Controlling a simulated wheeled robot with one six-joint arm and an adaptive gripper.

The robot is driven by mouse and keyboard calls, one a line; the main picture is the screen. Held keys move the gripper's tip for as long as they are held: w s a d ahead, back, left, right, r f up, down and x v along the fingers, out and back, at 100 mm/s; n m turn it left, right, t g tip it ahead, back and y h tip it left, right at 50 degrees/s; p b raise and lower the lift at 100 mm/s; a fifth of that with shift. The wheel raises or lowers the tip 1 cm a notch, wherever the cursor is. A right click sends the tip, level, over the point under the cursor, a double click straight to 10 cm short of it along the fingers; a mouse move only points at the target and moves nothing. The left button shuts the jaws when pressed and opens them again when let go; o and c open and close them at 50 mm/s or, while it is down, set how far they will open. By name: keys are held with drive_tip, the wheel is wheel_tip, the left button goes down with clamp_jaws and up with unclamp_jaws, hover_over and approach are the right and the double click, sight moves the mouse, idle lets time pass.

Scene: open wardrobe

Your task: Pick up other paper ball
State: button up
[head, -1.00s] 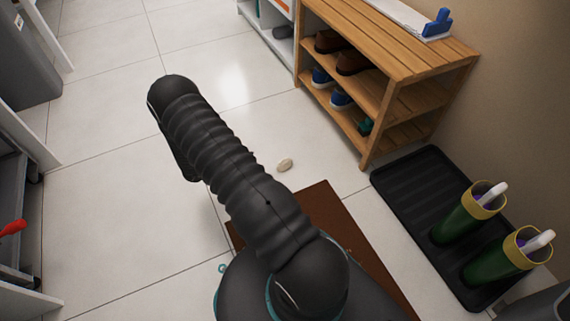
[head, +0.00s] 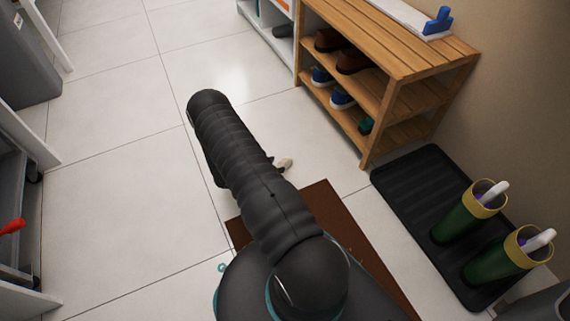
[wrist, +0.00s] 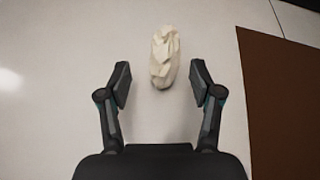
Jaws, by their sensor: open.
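A crumpled off-white paper ball (wrist: 163,57) lies on the pale tiled floor, centred just ahead of and between my fingertips in the wrist view. In the head view the paper ball (head: 284,164) shows beside my arm, partly hidden by dark parts of my gripper. My gripper (wrist: 160,84) is open and empty, with one finger on each side of the ball's near end. In the head view my arm hides most of the gripper.
A brown mat (head: 318,198) lies close to the ball on the right. A wooden shoe rack (head: 392,62) with shoes and a black tray (head: 402,199) holding green boots stand to the right. The tiled floor (head: 120,150) to the left is clear.

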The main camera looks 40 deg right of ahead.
sight(285, 163)
drive_tip(key=x, duration=0.5)
drive_tip(key=shift+s+r, duration=0.2)
drive_tip(key=shift+s, duration=0.15)
drive_tip(key=c, duration=0.9)
